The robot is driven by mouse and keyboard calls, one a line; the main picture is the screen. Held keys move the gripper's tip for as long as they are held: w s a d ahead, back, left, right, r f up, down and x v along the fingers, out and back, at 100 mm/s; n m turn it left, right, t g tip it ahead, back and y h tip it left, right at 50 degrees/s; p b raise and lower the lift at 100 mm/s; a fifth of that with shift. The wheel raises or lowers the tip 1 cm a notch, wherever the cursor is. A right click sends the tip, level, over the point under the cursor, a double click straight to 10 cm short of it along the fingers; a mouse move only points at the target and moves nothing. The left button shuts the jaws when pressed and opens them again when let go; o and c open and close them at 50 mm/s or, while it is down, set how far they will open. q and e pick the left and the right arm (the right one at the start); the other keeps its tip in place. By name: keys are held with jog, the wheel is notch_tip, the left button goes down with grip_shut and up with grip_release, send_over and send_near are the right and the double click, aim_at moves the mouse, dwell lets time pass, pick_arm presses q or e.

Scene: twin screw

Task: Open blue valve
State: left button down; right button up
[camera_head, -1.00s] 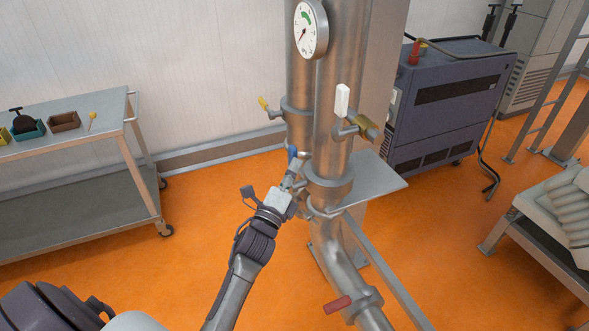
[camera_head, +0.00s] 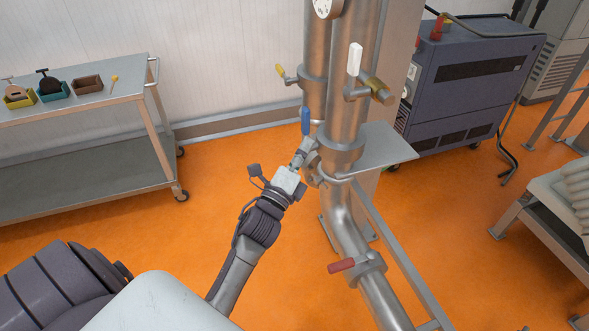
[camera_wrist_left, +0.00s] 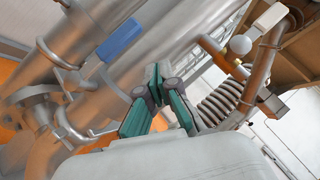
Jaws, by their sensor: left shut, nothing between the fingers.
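The blue valve handle (camera_head: 306,121) stands upright on the steel pipework in the head view. In the left wrist view the blue handle (camera_wrist_left: 120,40) lies diagonally at upper left, in front of a pipe. My left gripper (camera_head: 296,160) is just below and left of the handle in the head view, apart from it. In the left wrist view its green-lined fingers (camera_wrist_left: 153,84) meet at the tips with nothing between them, to the right of the handle. My right gripper does not show.
Other valves have a yellow handle (camera_head: 280,70), a white handle (camera_head: 355,59) and a red handle (camera_head: 341,265). A metal plate (camera_head: 385,148) juts out right of the pipes. A cart (camera_head: 110,92) stands at left. Orange floor lies open between.

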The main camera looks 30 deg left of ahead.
pick_arm(q)
jog(key=s+b, duration=0.1)
jog(key=s, duration=0.5)
jog(key=shift+d, duration=0.4)
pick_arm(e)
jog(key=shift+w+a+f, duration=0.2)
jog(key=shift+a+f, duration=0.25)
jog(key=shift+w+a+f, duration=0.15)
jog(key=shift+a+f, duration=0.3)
pick_arm(q)
jog(key=shift+s, duration=0.1)
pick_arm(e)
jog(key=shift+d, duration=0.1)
